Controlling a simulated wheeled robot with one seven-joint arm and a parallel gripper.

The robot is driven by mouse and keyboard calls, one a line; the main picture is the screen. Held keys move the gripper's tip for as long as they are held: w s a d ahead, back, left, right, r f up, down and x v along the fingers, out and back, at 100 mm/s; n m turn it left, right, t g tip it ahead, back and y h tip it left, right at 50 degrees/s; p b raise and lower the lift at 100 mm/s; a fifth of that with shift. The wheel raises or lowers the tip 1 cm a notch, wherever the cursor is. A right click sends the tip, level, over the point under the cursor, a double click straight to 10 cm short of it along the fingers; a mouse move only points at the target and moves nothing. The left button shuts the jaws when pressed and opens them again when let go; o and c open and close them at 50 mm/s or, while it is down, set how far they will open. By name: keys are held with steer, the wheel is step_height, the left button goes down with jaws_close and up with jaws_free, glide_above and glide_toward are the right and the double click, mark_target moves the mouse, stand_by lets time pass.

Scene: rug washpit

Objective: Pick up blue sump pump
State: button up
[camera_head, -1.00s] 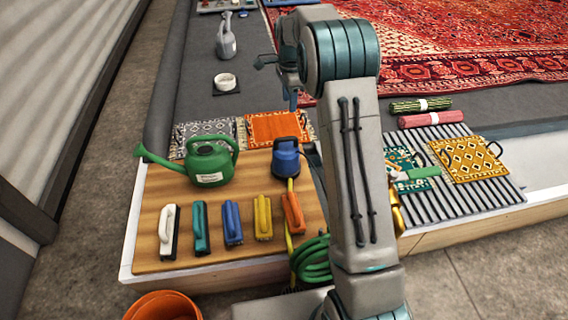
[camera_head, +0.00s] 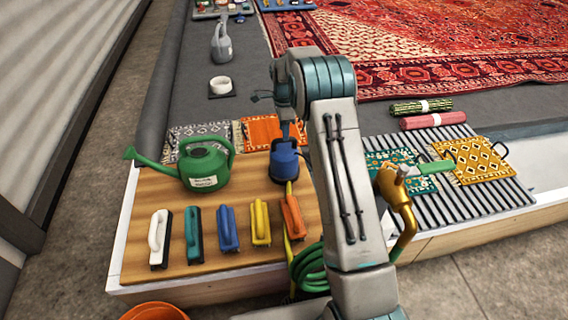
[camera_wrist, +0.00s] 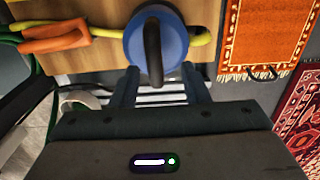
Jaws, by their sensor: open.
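The blue sump pump (camera_head: 284,161) stands upright on the wooden board, right of the green watering can, with a yellow hose at its base. In the wrist view the pump (camera_wrist: 174,40) shows from above as a blue disc with a dark arched handle (camera_wrist: 152,50). My gripper (camera_wrist: 160,75) is open, its two fingers at the near edge of the pump, one on each side of the handle's near end. It holds nothing. In the head view the gripper is largely hidden behind my arm, just above the pump.
A green watering can (camera_head: 205,168) stands left of the pump. Several brushes, including an orange one (camera_head: 293,217), lie in front on the wooden board (camera_head: 190,271). An orange mat (camera_head: 262,131) lies behind. A brass tap (camera_head: 398,205) and slatted rack (camera_head: 450,208) are to the right.

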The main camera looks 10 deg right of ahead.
mark_target(283, 153)
steer(key=f, duration=0.1)
steer(key=f+b, duration=0.2)
steer(key=f, duration=0.1)
steer(key=shift+s, duration=0.35)
steer(key=shift+f, duration=0.45)
steer(key=shift+r, duration=0.1)
steer(key=shift+c, duration=0.3)
jaws_close()
steer(key=shift+w+r, duration=0.1)
steer(key=shift+r, duration=0.05)
